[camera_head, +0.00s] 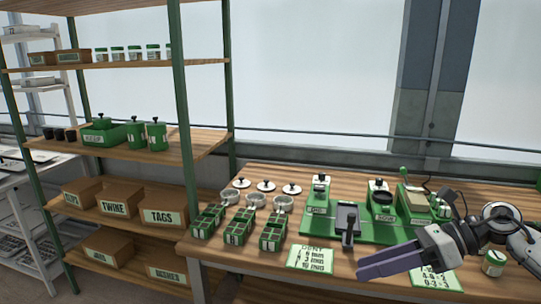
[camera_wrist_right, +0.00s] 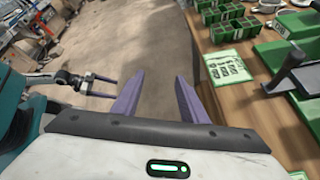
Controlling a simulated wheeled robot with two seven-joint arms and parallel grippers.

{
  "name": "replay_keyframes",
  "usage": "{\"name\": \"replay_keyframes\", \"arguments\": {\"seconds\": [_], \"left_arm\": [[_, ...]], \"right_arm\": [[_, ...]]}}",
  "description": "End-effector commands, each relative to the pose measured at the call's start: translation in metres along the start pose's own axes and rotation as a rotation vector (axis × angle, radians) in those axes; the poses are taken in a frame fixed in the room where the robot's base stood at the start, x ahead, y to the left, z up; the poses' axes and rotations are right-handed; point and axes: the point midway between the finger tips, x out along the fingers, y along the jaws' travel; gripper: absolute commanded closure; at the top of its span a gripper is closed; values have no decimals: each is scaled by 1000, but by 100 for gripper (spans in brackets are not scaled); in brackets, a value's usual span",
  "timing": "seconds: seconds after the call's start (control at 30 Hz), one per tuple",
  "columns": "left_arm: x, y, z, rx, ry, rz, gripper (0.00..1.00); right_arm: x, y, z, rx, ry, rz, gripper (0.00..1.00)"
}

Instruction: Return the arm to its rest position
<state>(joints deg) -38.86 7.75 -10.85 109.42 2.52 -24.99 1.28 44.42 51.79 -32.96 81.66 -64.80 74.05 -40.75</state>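My right arm comes in from the right in the head view. Its gripper (camera_head: 366,267) has purple fingers and points left, over the front edge of the wooden table, in front of the green seeder base. In the right wrist view this gripper (camera_wrist_right: 160,84) has its fingers spread, with nothing between them and the concrete floor below. My left gripper (camera_wrist_right: 116,87) shows at the left of the right wrist view, out over the floor, with its purple fingers apart and empty. It is not in the head view.
A small jar (camera_head: 493,263) stands near my right forearm. A green-post shelf (camera_head: 180,90) stands left. Open floor (camera_wrist_right: 150,40) lies before the table.

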Motion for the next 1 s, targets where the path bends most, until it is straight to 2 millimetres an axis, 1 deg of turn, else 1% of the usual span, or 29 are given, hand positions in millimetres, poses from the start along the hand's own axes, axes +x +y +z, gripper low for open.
{"name": "replay_keyframes", "arguments": {"seconds": [0.03, 0.1, 0.17, 0.2, 0.23, 0.27, 0.3, 0.37, 0.4, 0.47, 0.5, 0.57, 0.6, 0.67, 0.7, 0.77, 0.8, 0.83, 0.9, 1.0], "left_arm": [[0, 0, 0, 0, -1, 0, 22], [0, 0, 1, 0, -1, 0, 22], [0, 0, 1, 0, -2, 0, 22], [0, 0, 2, -1, -3, 1, 22], [-1, 1, 2, -1, -4, 1, 22], [-1, 1, 3, -1, -5, 1, 22], [-1, 1, 4, -1, -6, 1, 22], [-1, 1, 4, -1, -8, 1, 22], [-2, 1, 5, -2, -9, 2, 22], [-2, 1, 5, -2, -10, 2, 22], [-2, 1, 6, -2, -10, 2, 22], [-2, 1, 6, -2, -10, 2, 22], [-2, 2, 6, -2, -10, 2, 22], [-2, 2, 6, -2, -10, 2, 22], [-2, 2, 6, -2, -10, 2, 22], [-2, 2, 6, -2, -10, 2, 22], [-2, 2, 6, -2, -11, 2, 22], [-2, 2, 6, -2, -10, 2, 22], [-2, 2, 6, -2, -10, 2, 22], [-2, 2, 6, -2, -11, 3, 22]], "right_arm": [[37, 16, -2, 109, -107, 73, 61], [69, 30, 5, 281, -267, 146, 61], [89, 39, 8, 451, -399, 201, 61], [99, 42, 8, 576, -483, 234, 61], [105, 43, 6, 673, -545, 256, 61], [110, 42, 3, 778, -606, 275, 61], [115, 39, -3, 919, -686, 296, 61], [122, 32, -19, 1144, -799, 320, 61], [125, 26, -35, 1300, -871, 329, 61], [130, 18, -66, 1542, -974, 330, 61], [134, 13, -92, 1707, -1040, 324, 61], [139, 9, -136, 1959, -1133, 303, 61], [143, 10, -166, 2116, -1188, 280, 61], [149, 16, -211, 2333, -1259, 242, 61], [153, 24, -239, 2464, -1299, 212, 61], [158, 37, -278, 2641, -1351, 162, 61], [161, 47, -301, 2744, -1380, 128, 61], [163, 55, -316, -2809, 1397, -103, 61], [166, 72, -345, -2702, 1314, -47, 61], [170, 91, -371, -2597, 1238, 3, 61]]}}
